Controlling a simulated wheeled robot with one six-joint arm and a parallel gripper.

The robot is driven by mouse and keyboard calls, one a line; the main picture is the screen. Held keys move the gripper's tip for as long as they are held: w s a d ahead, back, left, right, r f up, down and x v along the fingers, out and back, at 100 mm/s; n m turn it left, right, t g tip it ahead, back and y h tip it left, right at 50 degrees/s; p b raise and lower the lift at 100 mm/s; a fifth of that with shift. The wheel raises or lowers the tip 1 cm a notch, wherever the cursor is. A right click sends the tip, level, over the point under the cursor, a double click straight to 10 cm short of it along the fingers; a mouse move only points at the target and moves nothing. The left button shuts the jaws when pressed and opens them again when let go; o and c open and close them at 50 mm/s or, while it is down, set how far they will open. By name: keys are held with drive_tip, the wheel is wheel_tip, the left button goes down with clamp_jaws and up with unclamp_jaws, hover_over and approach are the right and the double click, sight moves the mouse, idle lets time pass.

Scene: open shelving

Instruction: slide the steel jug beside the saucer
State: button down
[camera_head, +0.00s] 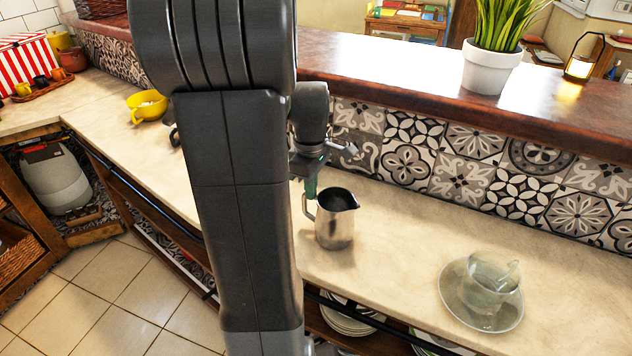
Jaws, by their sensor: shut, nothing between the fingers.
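The steel jug (335,222) stands upright on the pale counter, with its handle on its left side and its spout to the right. The saucer (454,287) lies on the counter to the right and nearer, with a glassy cup (491,283) on it. A stretch of bare counter lies between jug and saucer. My gripper (311,190) is shut and empty, pointing down close by the jug's upper left, near the handle. I cannot tell whether it touches the jug. My arm hides part of the counter left of the jug.
A tiled wall (460,178) and raised wooden ledge (400,85) run behind the counter. A plant pot (490,68) and lantern (580,68) stand on the ledge. A yellow cup (146,107) sits far left. Plates (345,320) lie on the shelf below.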

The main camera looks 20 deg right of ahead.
wheel_tip(320, 180, down, 5)
drive_tip(key=shift+f, duration=0.1)
idle(0.4)
drive_tip(key=s+d, duration=0.8)
drive_tip(key=d, duration=0.1)
drive_tip(key=s+d, duration=0.3)
drive_tip(key=d, duration=0.2)
drive_tip(key=shift+s+d, duration=0.15)
drive_tip(key=shift+s, duration=0.25)
